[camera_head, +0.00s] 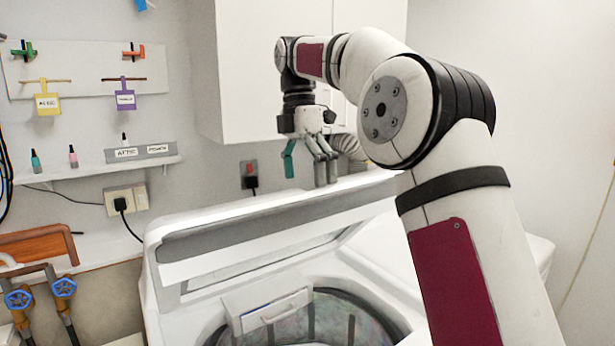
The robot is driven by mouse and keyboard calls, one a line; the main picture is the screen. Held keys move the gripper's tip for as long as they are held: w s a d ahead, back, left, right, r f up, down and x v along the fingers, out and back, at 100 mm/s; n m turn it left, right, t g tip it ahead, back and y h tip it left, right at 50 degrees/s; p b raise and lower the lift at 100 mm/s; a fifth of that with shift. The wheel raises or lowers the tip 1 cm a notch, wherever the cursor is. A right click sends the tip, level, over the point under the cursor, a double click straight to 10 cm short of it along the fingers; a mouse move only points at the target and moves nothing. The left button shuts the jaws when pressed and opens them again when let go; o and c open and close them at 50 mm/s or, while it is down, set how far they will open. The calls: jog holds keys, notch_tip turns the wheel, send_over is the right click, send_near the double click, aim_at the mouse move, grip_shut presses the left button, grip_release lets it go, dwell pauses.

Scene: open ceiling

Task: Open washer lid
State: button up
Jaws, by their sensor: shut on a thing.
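The white top-loading washer (157,292) stands in the lower middle of the view. Its lid (215,240), a white panel with a grey band, is raised and tilted along the back of the opening. The drum shows beneath it. My gripper (324,184) points down at the lid's upper edge, right of its middle. Its grey fingers are close together at this edge and shut on it; the exact contact is small and hard to see. My arm hides the right end of the lid and part of the washer's right side.
A white cabinet (262,70) hangs close behind my gripper. A teal strip (288,158) shows just left of the fingers. A shelf (100,168) and tag board (85,78) are on the left wall. Blue-handled valves (64,287) stand at lower left.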

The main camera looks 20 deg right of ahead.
jog(key=shift+w+a+f, duration=0.4)
jog(key=shift+f, duration=0.15)
jog(key=o, duration=1.2)
jog(key=shift+s, duration=0.1)
jog(key=shift+s+d+f+p, duration=0.2)
jog(key=shift+s+f+p, duration=0.15)
jog(key=shift+s, duration=0.15)
jog(key=s+d+f+p, duration=0.2)
jog(key=s+f, duration=0.6)
jog(key=f, duration=0.4)
jog(key=s+d+f+p, duration=0.3)
jog(key=s+f, duration=0.5)
jog(key=f, duration=0.5)
jog(key=shift+s+p, duration=0.25)
jog(key=shift+p, duration=0.35)
jog(key=shift+d, duration=0.1)
